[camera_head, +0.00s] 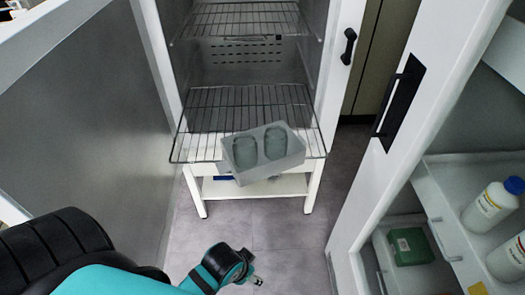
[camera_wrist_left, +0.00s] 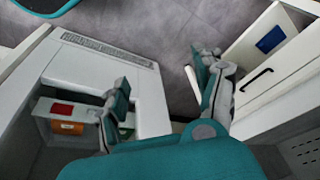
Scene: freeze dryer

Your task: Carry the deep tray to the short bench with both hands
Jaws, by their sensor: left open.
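A grey, see-through deep tray (camera_head: 290,160) with two rounded hollows or vessels in it shows at the front edge of the lower wire shelf in the head view. It looks tilted and overlaps that edge; I cannot tell what it rests on. The short white bench (camera_head: 203,190) stands low behind and below it, partly hidden. My left gripper (camera_wrist_left: 162,72) is open and empty in the left wrist view, its two fingers wide apart. My left arm comes in at the bottom left of the head view, apart from the tray. My right gripper is not in view.
The open dryer cabinet holds an upper wire shelf (camera_head: 240,18) and a lower one (camera_head: 190,152). An open white door (camera_head: 400,130) stands right, beside shelves with white bottles (camera_head: 490,205) and a green box (camera_head: 410,246). Grey floor (camera_head: 280,230) in front is clear.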

